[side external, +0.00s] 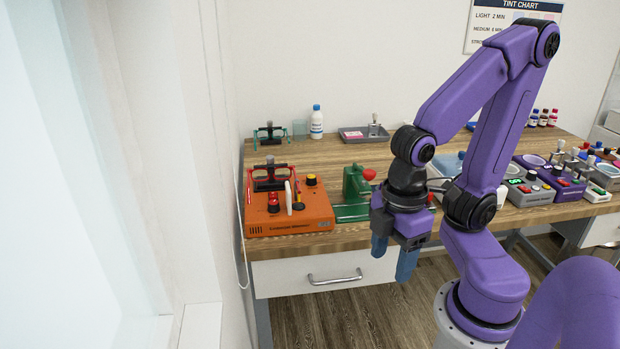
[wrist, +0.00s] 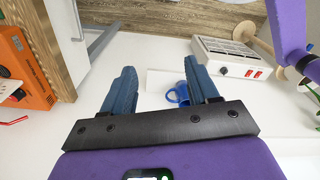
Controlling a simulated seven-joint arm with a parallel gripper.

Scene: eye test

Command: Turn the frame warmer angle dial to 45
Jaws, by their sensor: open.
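No label readable as frame warmer shows, so I cannot tell for sure which device it is. One candidate is the white box (wrist: 230,50) with a slotted top, a small dark knob (wrist: 222,71) and red switches in the wrist view. An orange machine (side external: 315,218) with several knobs and a black clamp stands at the bench's left end in the side view. No dial angle marks can be read. My gripper (side external: 394,256) is open and empty in front of the bench, right of the drawer handle and apart from both devices. Its blue fingers also show in the wrist view (wrist: 162,88).
A green tool (side external: 355,184) with a red ball knob stands right of the orange machine. A bottle (side external: 316,123) and a grey tray (side external: 364,135) are behind. Several small devices crowd the bench's right. A blue mug (wrist: 178,95) shows beyond my fingers in the wrist view.

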